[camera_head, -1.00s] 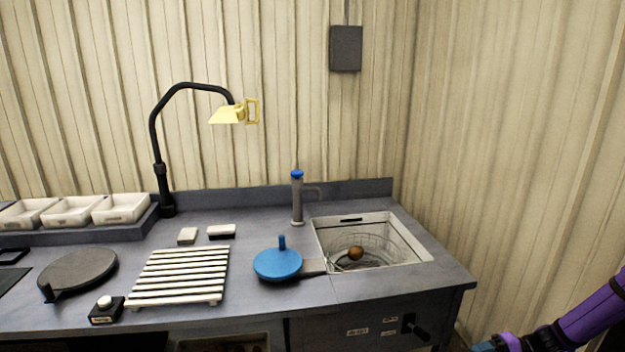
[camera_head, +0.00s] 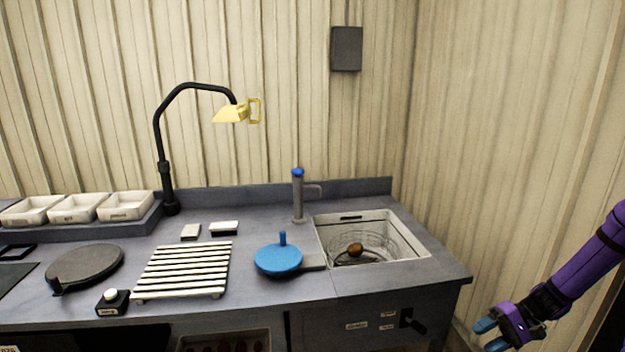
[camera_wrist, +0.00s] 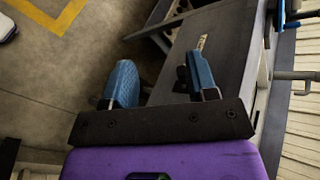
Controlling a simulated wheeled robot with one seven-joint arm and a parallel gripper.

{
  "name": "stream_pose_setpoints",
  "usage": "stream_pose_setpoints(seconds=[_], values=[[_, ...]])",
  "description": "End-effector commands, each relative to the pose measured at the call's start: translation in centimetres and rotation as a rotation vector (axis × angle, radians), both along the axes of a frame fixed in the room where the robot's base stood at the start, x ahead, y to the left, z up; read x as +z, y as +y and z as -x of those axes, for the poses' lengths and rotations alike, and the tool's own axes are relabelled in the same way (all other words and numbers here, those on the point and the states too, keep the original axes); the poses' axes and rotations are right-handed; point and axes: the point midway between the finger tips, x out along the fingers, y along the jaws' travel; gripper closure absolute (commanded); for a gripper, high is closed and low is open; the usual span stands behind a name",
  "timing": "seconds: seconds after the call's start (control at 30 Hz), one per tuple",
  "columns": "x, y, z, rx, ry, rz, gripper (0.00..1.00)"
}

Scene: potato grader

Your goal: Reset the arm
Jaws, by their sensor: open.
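My gripper (camera_head: 488,337) is at the lower right in the head view, on a purple arm, off the right front side of the counter (camera_head: 450,268). In the wrist view my gripper (camera_wrist: 160,85) shows two blue fingers spread apart with nothing between them. Beyond them are the concrete floor (camera_wrist: 85,75) and the dark side of the counter (camera_wrist: 228,50). The gripper touches nothing that I can see.
The sink (camera_head: 410,259) holds a wire basket and a brown potato (camera_head: 355,249). A blue-lidded item (camera_head: 278,261), a white slatted rack (camera_head: 185,270), a dark round plate (camera_head: 88,265) and a yellow lamp (camera_head: 231,115) are on the counter. A crank handle (camera_head: 420,326) sticks out in front.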

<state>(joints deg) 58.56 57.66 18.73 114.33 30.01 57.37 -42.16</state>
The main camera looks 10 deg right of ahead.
Motion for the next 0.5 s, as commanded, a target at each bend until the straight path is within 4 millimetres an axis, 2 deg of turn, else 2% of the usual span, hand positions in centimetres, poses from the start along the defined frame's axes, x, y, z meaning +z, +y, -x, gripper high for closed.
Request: stream_pose_setpoints(seconds=[0.03,0.27,0.5], values=[[1.5,0.2,-0.3,0.027,0.000,0.037,0.47],[8.1,1.9,-1.2,0.135,0.013,0.209,0.47],[15.0,4.4,-1.4,0.221,0.000,0.390,0.47]])
